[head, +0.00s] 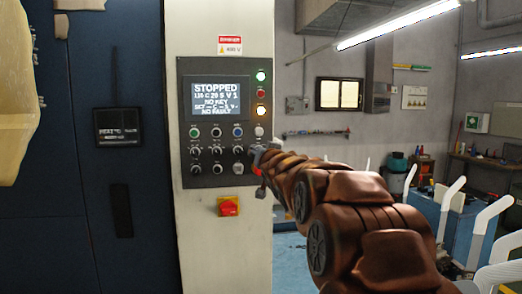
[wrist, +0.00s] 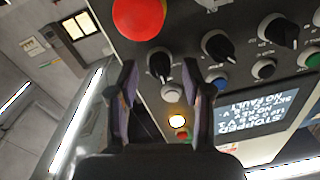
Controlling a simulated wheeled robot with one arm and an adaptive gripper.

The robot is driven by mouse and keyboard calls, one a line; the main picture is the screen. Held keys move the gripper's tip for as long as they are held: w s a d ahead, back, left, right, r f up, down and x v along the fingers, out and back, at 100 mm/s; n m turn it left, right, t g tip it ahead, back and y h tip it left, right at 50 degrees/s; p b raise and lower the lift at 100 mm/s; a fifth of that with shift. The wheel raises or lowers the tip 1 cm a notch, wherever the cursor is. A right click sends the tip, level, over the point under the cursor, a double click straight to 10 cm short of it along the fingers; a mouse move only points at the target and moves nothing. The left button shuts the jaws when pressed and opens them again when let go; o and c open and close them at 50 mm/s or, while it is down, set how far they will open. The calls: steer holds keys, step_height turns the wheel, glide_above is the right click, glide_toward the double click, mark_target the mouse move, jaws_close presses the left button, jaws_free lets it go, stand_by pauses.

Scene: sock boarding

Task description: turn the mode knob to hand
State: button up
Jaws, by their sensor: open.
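The control panel (head: 216,120) on the pale cabinet post has several black knobs and coloured buttons below a lit display. The knob labels are too small to read, so I cannot tell which is the mode knob. My gripper (head: 262,155) is at the panel's lower right edge and hides part of it. In the wrist view the panel is upside down. My gripper (wrist: 159,66) is open there, its two dark fingers apart. A black knob (wrist: 159,70) shows between the fingertips; I cannot tell whether they touch it. Two more black knobs (wrist: 217,45) (wrist: 275,28) lie to its right.
The display (head: 221,98) reads STOPPED, NO KEY, NO FAULT. A red round button (wrist: 140,14) is close to the fingers. A red-and-yellow switch (head: 229,206) sits below the panel. A dark blue cabinet (head: 80,200) stands at left; a workshop lies behind my arm.

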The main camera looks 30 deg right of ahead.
steer(key=shift+w+d, duration=0.1)
steer(key=shift+w, duration=0.15)
steer(key=shift+c, duration=0.5)
jaws_close()
